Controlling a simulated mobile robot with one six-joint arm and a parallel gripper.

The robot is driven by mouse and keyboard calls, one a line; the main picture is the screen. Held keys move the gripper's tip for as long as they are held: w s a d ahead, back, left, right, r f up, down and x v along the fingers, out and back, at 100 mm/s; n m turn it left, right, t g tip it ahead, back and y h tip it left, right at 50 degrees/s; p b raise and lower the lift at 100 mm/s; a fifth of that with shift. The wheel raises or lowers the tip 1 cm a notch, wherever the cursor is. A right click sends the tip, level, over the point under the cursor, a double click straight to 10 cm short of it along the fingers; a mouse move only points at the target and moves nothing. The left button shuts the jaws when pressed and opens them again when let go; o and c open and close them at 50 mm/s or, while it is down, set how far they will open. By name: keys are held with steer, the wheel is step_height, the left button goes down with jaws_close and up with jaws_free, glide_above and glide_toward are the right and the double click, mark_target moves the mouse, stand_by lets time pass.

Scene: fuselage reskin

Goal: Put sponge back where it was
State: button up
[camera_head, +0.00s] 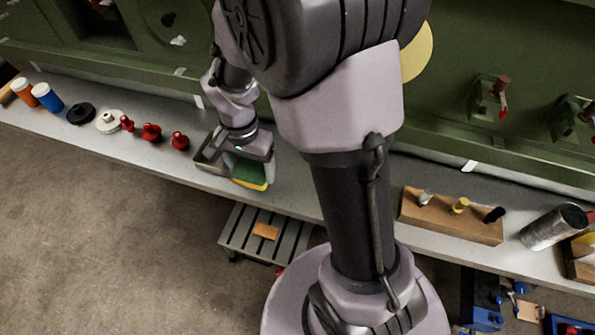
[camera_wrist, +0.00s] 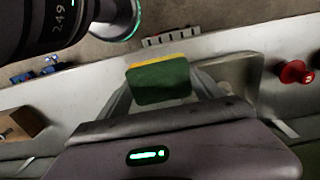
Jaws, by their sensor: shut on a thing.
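The sponge (camera_head: 251,172) is green with a yellow layer along one side. It sits between the fingers of my gripper (camera_head: 240,165), which is shut on it, at the front part of the long grey bench. In the wrist view the sponge (camera_wrist: 160,82) shows between the two fingers of the gripper (camera_wrist: 160,90), with its yellow edge on the far side. A shallow grey tray (camera_head: 211,157) is just left of the sponge in the head view and also shows in the wrist view (camera_wrist: 236,78). I cannot tell whether the sponge touches the bench.
Red knobs (camera_head: 151,132), black and white discs (camera_head: 108,121), and blue and orange jars (camera_head: 47,97) stand left on the bench (camera_head: 300,195). A wooden block (camera_head: 450,216) with several tools and a metal cylinder (camera_head: 553,228) are right. A slatted step (camera_head: 262,232) stands below the front edge.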

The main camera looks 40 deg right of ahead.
steer(key=d, duration=0.3)
steer(key=s+d, duration=0.1)
steer(key=d, duration=0.1)
steer(key=s+d+f+b, duration=0.1)
steer(key=d, duration=0.2)
steer(key=shift+s+d, duration=0.25)
steer(key=shift+d, duration=0.05)
steer(key=shift+s+d+f, duration=0.1)
steer(key=shift+d, duration=0.2)
steer(key=shift+f+b, duration=0.95)
steer(key=shift+f, duration=0.8)
steer(key=o, duration=1.2)
step_height(320, 180, up, 12)
steer(key=p, duration=0.5)
steer(key=s+a+r+n+t+y, duration=0.2)
steer(key=s+a+r+n+t, duration=0.3)
steer(key=s+a+r, duration=0.6)
steer(key=a+r+n, duration=0.1)
steer(key=a+r, duration=0.1)
steer(key=a, duration=0.1)
steer(key=shift+s+a+t, duration=0.15)
steer(key=shift+a+t, duration=0.2)
steer(key=shift+t, duration=0.05)
